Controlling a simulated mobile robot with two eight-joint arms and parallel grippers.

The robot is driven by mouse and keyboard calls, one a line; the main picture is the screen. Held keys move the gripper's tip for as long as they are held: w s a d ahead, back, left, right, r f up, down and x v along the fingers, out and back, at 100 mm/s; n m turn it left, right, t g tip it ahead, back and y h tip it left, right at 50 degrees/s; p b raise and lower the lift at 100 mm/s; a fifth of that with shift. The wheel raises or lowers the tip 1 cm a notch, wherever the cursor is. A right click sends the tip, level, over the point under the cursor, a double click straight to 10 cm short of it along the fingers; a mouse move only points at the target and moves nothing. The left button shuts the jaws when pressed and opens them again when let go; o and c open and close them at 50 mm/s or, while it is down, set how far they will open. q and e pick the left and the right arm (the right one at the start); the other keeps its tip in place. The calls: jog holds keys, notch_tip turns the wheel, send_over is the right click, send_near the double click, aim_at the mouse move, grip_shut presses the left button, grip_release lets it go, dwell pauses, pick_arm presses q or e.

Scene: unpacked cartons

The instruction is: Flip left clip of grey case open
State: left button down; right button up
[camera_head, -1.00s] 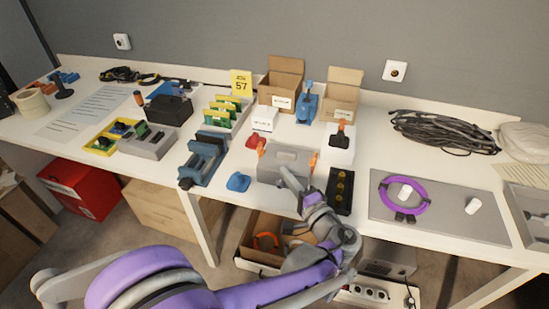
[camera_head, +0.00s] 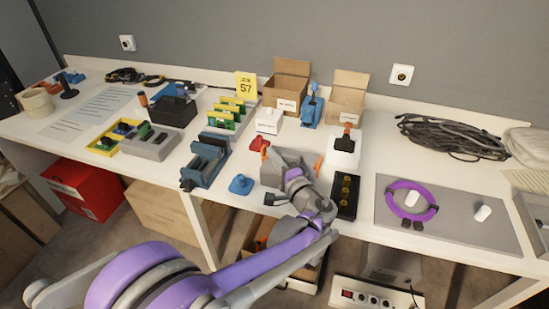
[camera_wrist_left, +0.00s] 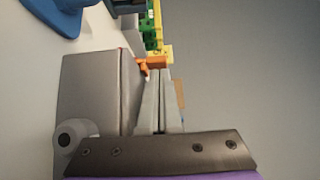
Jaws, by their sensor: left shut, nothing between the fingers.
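The grey case (camera_head: 272,177) sits near the front edge of the table, partly hidden behind my left arm. Its left clip (camera_head: 265,149) is an orange tab at the left end, and another orange clip (camera_head: 318,164) shows at the right end. My left gripper (camera_head: 287,169) is over the case, shut and empty, its fingers hard to make out in the head view. In the left wrist view the closed fingers (camera_wrist_left: 158,80) point along the case (camera_wrist_left: 100,90), with an orange clip (camera_wrist_left: 150,65) close to the fingertips. I cannot tell whether they touch. My right gripper is not in view.
A blue vise-like tool (camera_head: 206,160) and a small blue piece (camera_head: 241,185) lie left of the case. A black tray with round gold parts (camera_head: 345,196) stands close on the right.

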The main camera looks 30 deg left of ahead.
pick_arm(q)
jog(key=shift+a+r+p, duration=0.15)
jog(key=shift+r+p, duration=0.05)
jog(key=shift+p, duration=0.35)
jog(key=shift+a+n+h, duration=0.1)
jog(key=shift+n+h, duration=0.2)
jog(key=shift+s+a+r+g+p, duration=0.1)
jog(key=shift+a+r+g+p, duration=0.15)
jog(key=shift+p, duration=0.35)
jog(key=a+n+h+p, duration=0.1)
jog(key=p, duration=0.1)
jog(key=a+n+h+p, duration=0.1)
jog(key=h+p, duration=0.1)
jog(key=a+n+g+h+p, duration=0.1)
jog(key=n+h+p, duration=0.1)
jog(key=shift+s, duration=0.4)
jog(key=shift+r+p, duration=0.15)
jog(key=shift+p, duration=0.15)
